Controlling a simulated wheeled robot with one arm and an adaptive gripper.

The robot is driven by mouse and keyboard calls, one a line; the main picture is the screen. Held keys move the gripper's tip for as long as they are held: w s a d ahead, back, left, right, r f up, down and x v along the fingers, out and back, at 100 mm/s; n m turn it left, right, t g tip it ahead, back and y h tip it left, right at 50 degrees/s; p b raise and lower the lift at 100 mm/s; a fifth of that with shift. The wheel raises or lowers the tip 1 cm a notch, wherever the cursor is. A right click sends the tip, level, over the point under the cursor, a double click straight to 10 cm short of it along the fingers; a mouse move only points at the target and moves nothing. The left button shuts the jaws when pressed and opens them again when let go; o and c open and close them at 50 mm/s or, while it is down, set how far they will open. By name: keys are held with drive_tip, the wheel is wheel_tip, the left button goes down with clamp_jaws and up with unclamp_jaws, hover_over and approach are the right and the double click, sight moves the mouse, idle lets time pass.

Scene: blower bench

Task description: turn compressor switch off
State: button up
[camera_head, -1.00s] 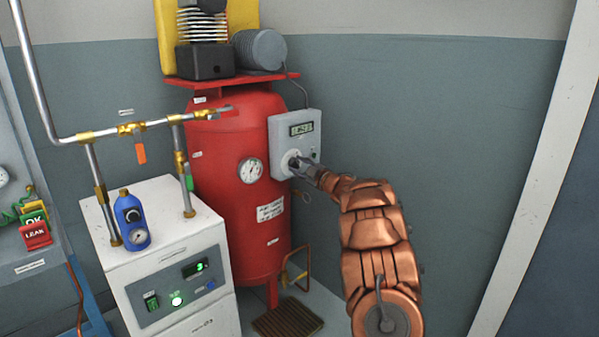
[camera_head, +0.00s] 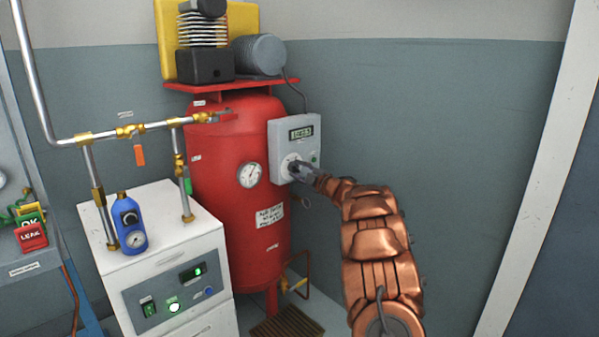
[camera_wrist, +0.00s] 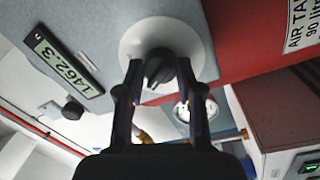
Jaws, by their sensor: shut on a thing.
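The compressor switch is a dark rotary knob (camera_wrist: 158,70) on a white round plate (camera_wrist: 150,38), on the front of a grey control box (camera_head: 276,150). In the wrist view the knob sits between my two fingertips. My gripper (camera_wrist: 160,80) is shut on the knob; it also shows in the head view (camera_head: 300,170), reaching the box from the right. There the fingers hide most of the knob. The box carries a display (camera_wrist: 62,62) with digits. The knob's exact angle and any position marks cannot be read.
The red air tank (camera_head: 232,200) stands behind and left of the box, with the compressor motor (camera_head: 258,52) on top. The wall right of my arm is clear.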

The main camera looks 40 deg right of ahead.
drive_tip(key=o, duration=1.2)
drive_tip(key=shift+c, duration=0.2)
drive_tip(key=s, duration=1.2)
drive_tip(key=shift+a+f, duration=0.35)
drive_tip(key=shift+f, duration=0.05)
drive_tip(key=shift+r, duration=0.1)
